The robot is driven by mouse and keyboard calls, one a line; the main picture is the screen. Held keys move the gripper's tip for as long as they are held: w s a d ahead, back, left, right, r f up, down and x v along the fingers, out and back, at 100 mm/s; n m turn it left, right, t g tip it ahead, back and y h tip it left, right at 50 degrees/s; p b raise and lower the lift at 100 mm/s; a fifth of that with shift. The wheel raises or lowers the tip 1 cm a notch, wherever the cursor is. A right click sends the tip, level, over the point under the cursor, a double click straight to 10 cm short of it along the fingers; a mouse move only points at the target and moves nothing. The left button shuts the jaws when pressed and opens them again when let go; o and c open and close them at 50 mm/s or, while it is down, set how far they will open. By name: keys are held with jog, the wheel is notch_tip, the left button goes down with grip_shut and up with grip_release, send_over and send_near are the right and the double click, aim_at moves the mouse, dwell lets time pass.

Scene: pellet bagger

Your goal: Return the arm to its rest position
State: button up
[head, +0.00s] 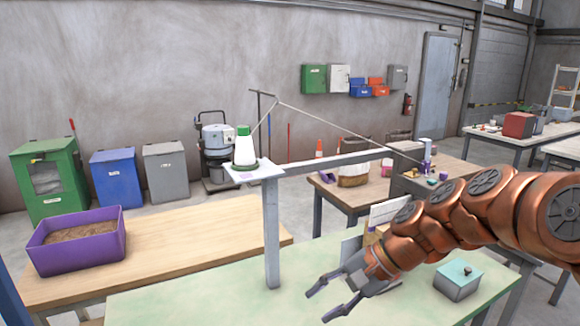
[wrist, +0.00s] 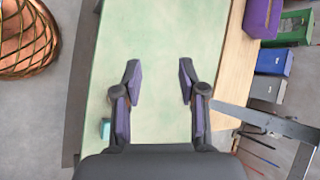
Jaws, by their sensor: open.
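My gripper (head: 331,301) is at the end of my copper-coloured arm, which reaches in from the right in the head view. Its two fingers are apart with nothing between them, above the pale green table (head: 190,300). The wrist view also shows my gripper (wrist: 158,82) open and empty over the green tabletop (wrist: 160,35). My arm is bent, and its links cover part of the tables behind it.
A grey post with a beam (head: 272,235) stands left of my gripper, carrying a white-and-green container (head: 244,148). A grey box with a teal top (head: 458,279) sits right of it. A purple bin (head: 78,240) stands on the wooden table. The green table's front left is clear.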

jog(key=s+d+f+n+h, duration=0.2)
jog(key=s+d+f+h, duration=0.1)
jog(key=s, duration=0.5)
jog(key=s+d+f+n+g+h, duration=0.1)
jog(key=s+d+f+n+h, duration=0.1)
jog(key=s, duration=0.6)
jog(key=s+d+f+n+g+h, duration=0.1)
jog(key=s+d+f+n+h, duration=0.2)
jog(key=s+d, duration=0.3)
jog(key=shift+s+d+f+n+h, duration=0.3)
jog(key=shift+s+f+n, duration=0.1)
jog(key=shift+s, duration=0.8)
